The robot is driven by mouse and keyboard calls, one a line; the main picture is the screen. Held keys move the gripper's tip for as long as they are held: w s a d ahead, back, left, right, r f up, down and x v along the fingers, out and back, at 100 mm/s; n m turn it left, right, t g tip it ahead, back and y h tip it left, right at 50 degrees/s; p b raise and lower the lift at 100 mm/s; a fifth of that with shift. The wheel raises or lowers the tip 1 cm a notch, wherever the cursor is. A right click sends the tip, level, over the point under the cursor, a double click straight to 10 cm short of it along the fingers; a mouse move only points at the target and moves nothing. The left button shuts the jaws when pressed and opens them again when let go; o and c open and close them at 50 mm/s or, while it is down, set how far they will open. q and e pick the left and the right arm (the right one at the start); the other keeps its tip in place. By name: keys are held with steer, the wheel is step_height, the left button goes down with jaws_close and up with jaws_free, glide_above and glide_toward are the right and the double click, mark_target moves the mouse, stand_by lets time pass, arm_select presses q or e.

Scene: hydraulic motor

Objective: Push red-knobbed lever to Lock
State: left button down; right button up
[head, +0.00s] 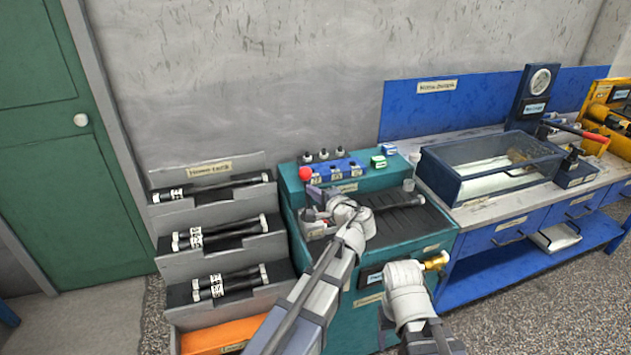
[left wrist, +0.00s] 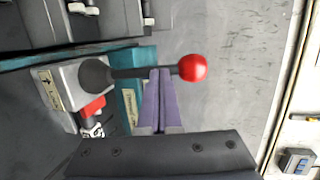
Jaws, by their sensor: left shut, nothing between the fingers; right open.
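The lever's red knob (head: 305,174) stands at the left end of the teal machine (head: 420,240). In the left wrist view the red knob (left wrist: 193,67) sits on a dark shaft (left wrist: 135,72) that runs to a round pivot on a grey block (left wrist: 58,85). My left gripper (head: 312,192) is just below the knob in the head view. Its purple fingers (left wrist: 160,72) are shut and empty, with their tips at the shaft close to the knob; I cannot tell whether they touch. Any Lock marking is not readable. My right arm's wrist shows, but its fingers do not.
A dark hose (head: 400,204) lies on the machine's ribbed top. A blue block (head: 338,170) with small fittings stands behind. A grey stepped rack (head: 215,225) with hoses is at the left. A clear-walled tank (head: 490,165) stands on the right bench. A brass fitting (head: 436,261) sticks out near my right wrist.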

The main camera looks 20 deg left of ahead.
arm_select(q)
steer(key=shift+w+a+g+h+p, duration=0.4)
steer(key=shift+w+a+h+p, duration=0.15)
steer(key=shift+w, duration=0.3)
arm_select(e)
step_height(320, 180, up, 2)
steer(key=shift+r, duration=0.2)
arm_select(q)
steer(key=shift+w+a+r, duration=0.1)
steer(key=shift+r, duration=0.1)
arm_select(e)
steer(key=shift+d+r, duration=0.1)
steer(key=shift+r, duration=0.05)
